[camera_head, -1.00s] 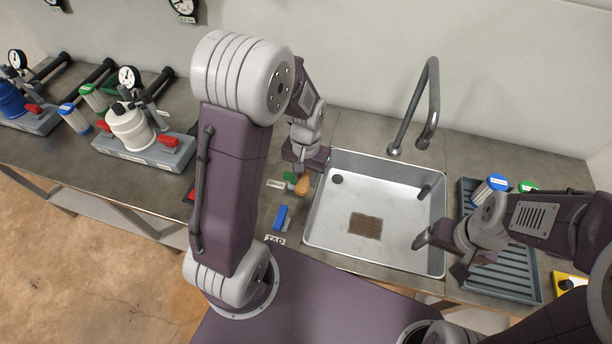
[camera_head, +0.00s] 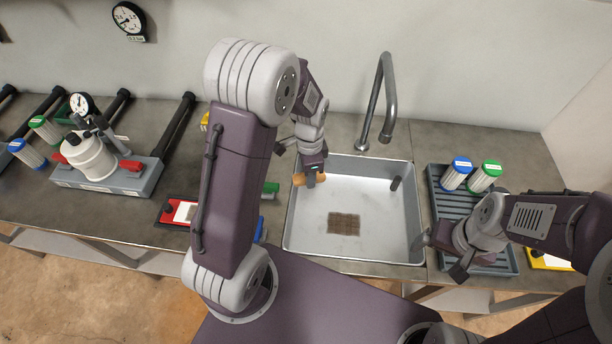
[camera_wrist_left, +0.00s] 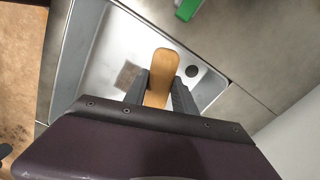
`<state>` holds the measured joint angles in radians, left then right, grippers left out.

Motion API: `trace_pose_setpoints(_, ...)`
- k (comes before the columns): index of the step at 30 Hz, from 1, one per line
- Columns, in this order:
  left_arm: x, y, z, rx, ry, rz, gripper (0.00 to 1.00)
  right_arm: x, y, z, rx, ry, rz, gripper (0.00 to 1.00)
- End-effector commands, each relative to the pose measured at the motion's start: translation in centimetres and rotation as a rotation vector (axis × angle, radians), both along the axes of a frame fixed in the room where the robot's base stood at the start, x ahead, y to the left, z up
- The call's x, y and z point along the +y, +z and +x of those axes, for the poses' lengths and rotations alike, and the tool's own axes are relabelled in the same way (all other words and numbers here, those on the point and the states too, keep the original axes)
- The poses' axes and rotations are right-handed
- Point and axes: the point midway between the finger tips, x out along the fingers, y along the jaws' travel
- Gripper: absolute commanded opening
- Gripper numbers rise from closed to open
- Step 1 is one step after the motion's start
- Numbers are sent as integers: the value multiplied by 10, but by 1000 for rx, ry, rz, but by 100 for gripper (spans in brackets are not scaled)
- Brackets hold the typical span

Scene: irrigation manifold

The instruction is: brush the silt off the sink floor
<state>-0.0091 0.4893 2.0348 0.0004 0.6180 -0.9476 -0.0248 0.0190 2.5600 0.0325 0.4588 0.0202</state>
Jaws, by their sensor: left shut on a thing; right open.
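My left gripper (camera_head: 311,177) is shut on a brush with a tan wooden handle (camera_head: 299,180), over the back left part of the sink. The left wrist view shows the handle (camera_wrist_left: 162,68) between the two dark fingers; the bristles cannot be made out. The metal sink (camera_head: 385,215) has a brown, square patch of silt (camera_head: 344,224) on its floor, left of and in front of the middle. The silt also shows in the left wrist view (camera_wrist_left: 128,75), left of the handle. My right gripper (camera_head: 441,256) is open and empty at the sink's right front edge.
A tap (camera_head: 385,100) arches behind the sink. A ribbed grey tray (camera_head: 437,183) with a blue-capped and a green-capped filter (camera_head: 486,176) stands on the right. A green item (camera_head: 270,188) and a red tray (camera_head: 172,214) lie left of the sink.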

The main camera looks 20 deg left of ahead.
Motion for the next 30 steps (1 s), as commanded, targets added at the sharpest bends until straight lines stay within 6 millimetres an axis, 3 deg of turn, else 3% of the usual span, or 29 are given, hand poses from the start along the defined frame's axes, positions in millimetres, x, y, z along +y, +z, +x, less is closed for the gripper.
trace_pose_setpoints(6,-17,-5,7,3,-525,-1,0,0,15,0,0,0,0,87)
trace_pose_setpoints(13,-46,-14,1,7,-984,-3,0,0,39,0,0,0,0,87)
trace_pose_setpoints(20,-81,-20,-30,3,-1134,-1,0,0,67,0,0,0,0,87)
trace_pose_setpoints(21,-78,-46,-28,4,-1126,-2,0,0,45,1,-2,0,0,87)
trace_pose_setpoints(30,-78,-96,-27,2,-1121,-2,0,0,9,0,0,0,0,87)
